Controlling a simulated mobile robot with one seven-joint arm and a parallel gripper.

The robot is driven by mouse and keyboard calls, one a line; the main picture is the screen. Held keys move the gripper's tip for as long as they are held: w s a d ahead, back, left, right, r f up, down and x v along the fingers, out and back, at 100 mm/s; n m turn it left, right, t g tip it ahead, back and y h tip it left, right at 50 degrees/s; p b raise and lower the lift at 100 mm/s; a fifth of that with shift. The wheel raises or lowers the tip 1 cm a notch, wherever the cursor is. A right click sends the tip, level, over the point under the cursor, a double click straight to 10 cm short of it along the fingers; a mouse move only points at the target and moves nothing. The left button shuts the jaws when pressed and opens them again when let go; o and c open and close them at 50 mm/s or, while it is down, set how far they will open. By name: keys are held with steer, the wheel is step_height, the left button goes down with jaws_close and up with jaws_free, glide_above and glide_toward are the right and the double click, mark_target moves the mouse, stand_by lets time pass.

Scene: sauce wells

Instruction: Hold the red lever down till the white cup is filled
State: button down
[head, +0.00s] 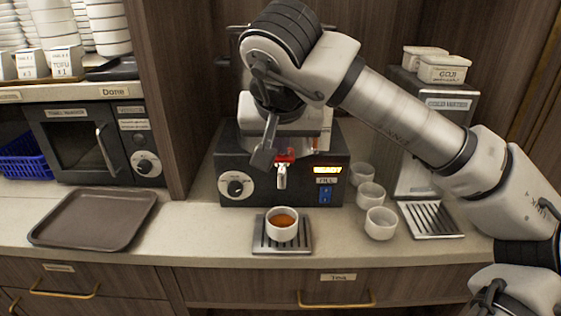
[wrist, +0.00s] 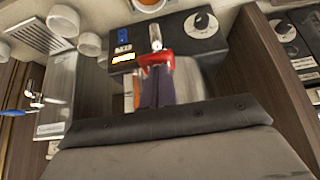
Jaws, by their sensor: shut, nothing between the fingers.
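The white cup (head: 283,236) stands upright on the metal drip grate (head: 260,247) under the spout (head: 281,180). Orange-brown liquid (head: 282,221) shows inside it, somewhat below the rim. The red lever (head: 287,158) sits above the spout on the dark dispenser (head: 232,160); it also shows in the wrist view (wrist: 157,61). My gripper (head: 268,156) is shut and empty, its fingertips right at the lever in the head view. In the wrist view my gripper (wrist: 156,82) overlaps the lever's near side; I cannot tell whether they touch. No stream is visible below the spout.
The dispenser display (head: 327,170) reads READY. Several empty white cups (head: 380,223) stand to the right, beside another machine with a drip tray (head: 431,219). A brown tray (head: 93,218) lies at left. The counter between tray and grate is clear.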

steer(key=shift+s+f+t+b, duration=0.2)
steer(key=shift+f+t+b, duration=0.35)
steer(key=shift+b, duration=0.3)
steer(key=shift+r, duration=0.1)
stand_by(0.5)
steer(key=shift+r+p, duration=0.6)
steer(key=shift+r, duration=0.15)
